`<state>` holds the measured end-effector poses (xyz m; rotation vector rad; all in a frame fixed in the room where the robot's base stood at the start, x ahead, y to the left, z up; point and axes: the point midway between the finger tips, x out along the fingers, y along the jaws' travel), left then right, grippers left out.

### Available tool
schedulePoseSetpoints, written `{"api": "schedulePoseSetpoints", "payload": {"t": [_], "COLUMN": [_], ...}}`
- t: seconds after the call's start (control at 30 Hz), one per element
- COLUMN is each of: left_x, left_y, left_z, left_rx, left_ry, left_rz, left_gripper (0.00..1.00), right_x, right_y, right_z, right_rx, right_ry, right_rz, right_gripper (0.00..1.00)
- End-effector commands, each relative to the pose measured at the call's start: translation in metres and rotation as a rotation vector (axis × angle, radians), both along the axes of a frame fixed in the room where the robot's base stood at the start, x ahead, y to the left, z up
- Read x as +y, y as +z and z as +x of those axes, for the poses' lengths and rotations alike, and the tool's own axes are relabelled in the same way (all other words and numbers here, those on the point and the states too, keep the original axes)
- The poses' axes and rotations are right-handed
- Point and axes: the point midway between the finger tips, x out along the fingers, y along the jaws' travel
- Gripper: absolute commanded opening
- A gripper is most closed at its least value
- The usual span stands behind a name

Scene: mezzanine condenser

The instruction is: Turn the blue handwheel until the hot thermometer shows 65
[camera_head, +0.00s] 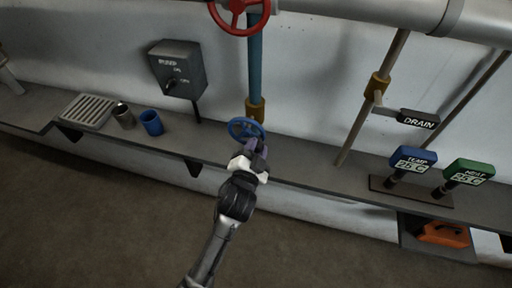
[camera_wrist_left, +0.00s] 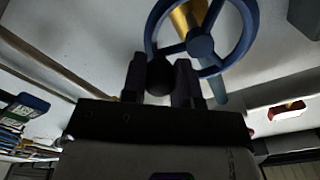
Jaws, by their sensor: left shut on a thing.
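The blue handwheel (camera_head: 237,126) sits at the foot of a blue vertical pipe with a brass collar. My left gripper (camera_head: 258,147) is at its near right edge. In the left wrist view the wheel's spoked rim and hub (camera_wrist_left: 200,45) show. There the fingers are shut on a dark round knob (camera_wrist_left: 159,75) at the wheel's rim. A blue-headed display (camera_head: 411,160) and a green-headed display (camera_head: 466,172) stand at the right; both appear to read 25 C. Their small upper labels are hard to read. My right gripper is not in view.
A red handwheel (camera_head: 238,14) is above on the same pipe. A dark switch box (camera_head: 178,69) is on the wall. A blue cup (camera_head: 151,122), a metal cup (camera_head: 124,116) and a grate (camera_head: 87,110) are left on the ledge. A DRAIN sign (camera_head: 418,119) and orange case (camera_head: 444,234) are right.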

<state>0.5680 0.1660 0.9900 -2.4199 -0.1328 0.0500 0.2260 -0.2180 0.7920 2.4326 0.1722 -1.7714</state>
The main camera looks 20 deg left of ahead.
Motion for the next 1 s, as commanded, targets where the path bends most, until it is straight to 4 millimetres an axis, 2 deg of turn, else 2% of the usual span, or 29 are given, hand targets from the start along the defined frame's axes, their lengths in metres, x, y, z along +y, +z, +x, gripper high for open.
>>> {"api": "schedulePoseSetpoints", "payload": {"t": [0.13, 0.3, 0.4, 0.77, 0.8, 1.0], "left_x": [-0.001, -0.002, -0.002, -0.002, -0.002, -0.001], "left_y": [0.004, 0.012, 0.013, 0.011, 0.011, 0.011], "left_z": [0.000, 0.000, 0.000, 0.000, 0.000, 0.000], "left_rx": [-0.003, -0.016, -0.023, -0.030, -0.030, -0.030], "left_ry": [-0.001, 0.000, 0.000, -0.001, -0.001, -0.001], "left_rz": [-0.029, -0.177, -0.238, -0.262, -0.262, -0.261], "left_gripper": [0.04, 0.04, 0.04, 0.04, 0.32, 0.51], "right_x": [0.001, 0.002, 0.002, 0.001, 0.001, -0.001], "right_y": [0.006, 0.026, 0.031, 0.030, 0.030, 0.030], "right_z": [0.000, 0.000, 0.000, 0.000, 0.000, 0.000], "right_rx": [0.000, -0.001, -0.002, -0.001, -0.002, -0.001], "right_ry": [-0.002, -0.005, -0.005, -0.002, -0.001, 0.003], "right_rz": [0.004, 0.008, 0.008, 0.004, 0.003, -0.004], "right_gripper": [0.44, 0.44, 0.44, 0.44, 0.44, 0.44]}}
